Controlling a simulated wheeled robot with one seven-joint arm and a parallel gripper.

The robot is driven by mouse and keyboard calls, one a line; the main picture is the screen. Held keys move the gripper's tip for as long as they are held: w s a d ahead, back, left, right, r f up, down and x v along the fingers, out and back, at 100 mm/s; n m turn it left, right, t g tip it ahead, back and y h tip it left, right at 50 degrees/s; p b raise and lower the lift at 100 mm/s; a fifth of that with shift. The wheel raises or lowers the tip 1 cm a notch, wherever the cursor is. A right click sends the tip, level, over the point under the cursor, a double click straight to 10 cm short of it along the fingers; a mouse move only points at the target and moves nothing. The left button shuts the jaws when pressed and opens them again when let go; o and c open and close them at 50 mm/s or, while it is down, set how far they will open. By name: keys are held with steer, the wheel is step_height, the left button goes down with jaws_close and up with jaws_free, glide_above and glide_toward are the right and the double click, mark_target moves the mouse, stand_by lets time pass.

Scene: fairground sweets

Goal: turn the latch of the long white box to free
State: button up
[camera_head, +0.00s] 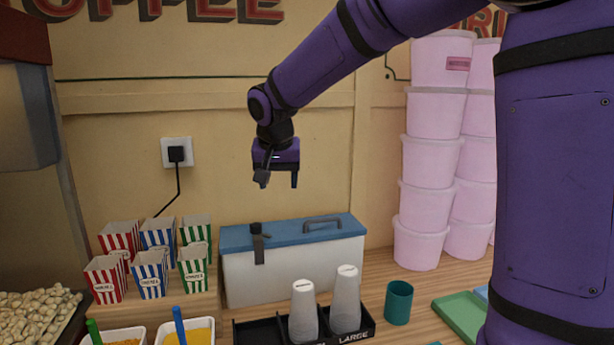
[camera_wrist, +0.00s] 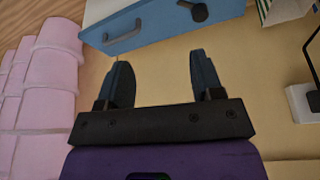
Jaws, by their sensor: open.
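The long white box (camera_head: 300,275) stands against the back wall on the wooden counter. Its blue lid (camera_head: 280,234) is down and has a handle (camera_head: 322,223) on the right part. The dark latch (camera_head: 258,248) sits at the lid's front edge on the left part and hangs down over the white front. In the wrist view the latch (camera_wrist: 195,11) is at the top, partly cut by the frame, beside the lid handle (camera_wrist: 124,38). My gripper (camera_head: 279,182) is open and empty, in the air above the box, apart from it. It also shows in the wrist view (camera_wrist: 160,70).
Striped popcorn boxes (camera_head: 150,262) stand left of the box. A black holder with upturned cups (camera_head: 325,305) stands in front of it, and a teal cup (camera_head: 398,302) to its right. Stacked pink tubs (camera_head: 430,165) rise at the right. A socket with a plug (camera_head: 177,153) is on the wall.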

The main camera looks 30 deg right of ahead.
steer(key=s+d+r+n, duration=0.1)
steer(key=s+d+r, duration=0.1)
steer(key=s, duration=0.7)
steer(key=shift+d+r+y, duration=0.25)
steer(key=shift+r+y, duration=0.05)
steer(key=n+g+y, duration=0.1)
steer(key=n+g, duration=0.1)
steer(key=g, duration=0.2)
glide_above(256, 225)
step_height(256, 225, down, 9)
step_height(256, 225, down, 10)
steer(key=shift+w, duration=0.15)
steer(key=c, duration=0.9)
